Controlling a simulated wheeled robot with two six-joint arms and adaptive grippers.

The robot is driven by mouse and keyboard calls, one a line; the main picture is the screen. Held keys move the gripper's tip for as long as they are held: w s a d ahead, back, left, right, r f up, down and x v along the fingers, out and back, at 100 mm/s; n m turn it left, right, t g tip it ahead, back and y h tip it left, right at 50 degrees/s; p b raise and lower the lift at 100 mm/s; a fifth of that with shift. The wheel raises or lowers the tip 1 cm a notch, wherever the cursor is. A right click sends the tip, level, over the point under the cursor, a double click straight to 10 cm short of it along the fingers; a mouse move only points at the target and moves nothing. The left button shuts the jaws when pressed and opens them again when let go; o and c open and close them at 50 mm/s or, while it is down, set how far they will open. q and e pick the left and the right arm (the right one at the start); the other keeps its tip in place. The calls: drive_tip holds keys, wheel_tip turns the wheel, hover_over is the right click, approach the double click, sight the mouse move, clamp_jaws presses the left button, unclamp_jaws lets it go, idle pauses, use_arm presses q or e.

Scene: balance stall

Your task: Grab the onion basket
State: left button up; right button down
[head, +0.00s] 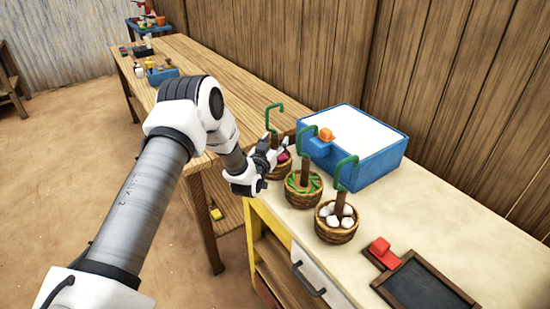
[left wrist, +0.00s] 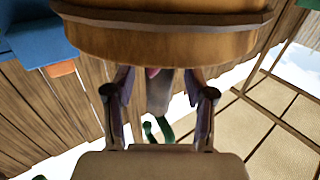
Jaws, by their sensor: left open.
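Three round wicker baskets, each with a wooden post and green hook, stand in a row on the counter. The far basket (head: 281,173) holds reddish-purple pieces that look like onions. The middle basket (head: 303,201) holds green pods and the near basket (head: 335,236) holds white lumps. My left gripper (head: 275,152) is open at the far basket and partly hides it. In the left wrist view, the upside-down basket (left wrist: 160,42) fills the top, and its post (left wrist: 159,95) shows between the open fingers (left wrist: 160,100). Whether they touch the post is unclear. My right gripper is out of view.
A blue box with a white top (head: 355,140) and an orange piece stands close behind the baskets. A dark slate (head: 425,287) and red block (head: 383,252) lie at the near right. A long wooden table (head: 185,58) extends away. A plank fence backs the counter.

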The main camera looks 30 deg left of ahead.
use_arm(q)
drive_tip(key=shift+r, duration=0.1)
drive_tip(key=shift+s+d+r, duration=0.1)
drive_tip(key=shift+s+r, duration=0.05)
drive_tip(key=c, duration=0.5)
clamp_jaws()
